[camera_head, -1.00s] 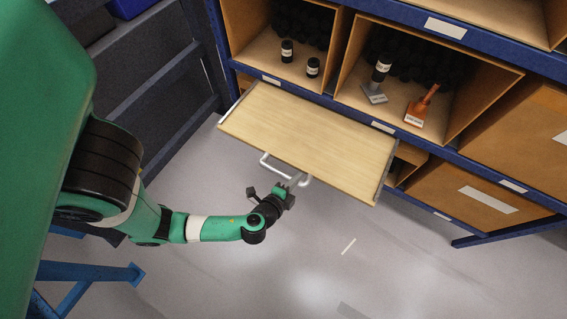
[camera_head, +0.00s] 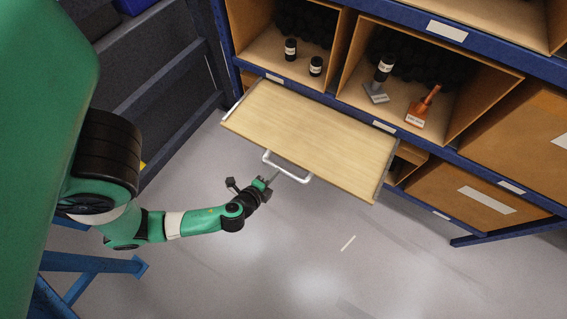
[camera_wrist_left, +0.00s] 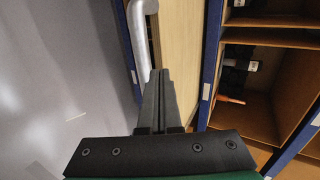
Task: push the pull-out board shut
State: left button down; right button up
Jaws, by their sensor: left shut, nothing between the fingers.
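The pull-out board (camera_head: 310,135) is a pale wooden panel. It stands out from the blue-edged shelf unit, beneath the open compartments. A white bar handle (camera_head: 287,169) is on its front edge. My left gripper (camera_head: 275,175) is shut and empty, beside the handle at the front of the board. In the left wrist view, the shut fingers (camera_wrist_left: 158,78) point towards the board (camera_wrist_left: 178,40), with the handle (camera_wrist_left: 141,42) close by their tips. I cannot tell whether they touch it. My right gripper is not in view.
A closed wooden drawer front (camera_head: 487,200) is at the lower right. The grey floor (camera_head: 320,260) before the board is clear.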

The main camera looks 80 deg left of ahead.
aim_at(288, 160)
pick_arm(q)
jog(key=shift+b+x, duration=0.65)
jog(key=shift+x, duration=3)
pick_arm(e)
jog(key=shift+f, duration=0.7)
pick_arm(q)
jog(key=shift+w, duration=0.1)
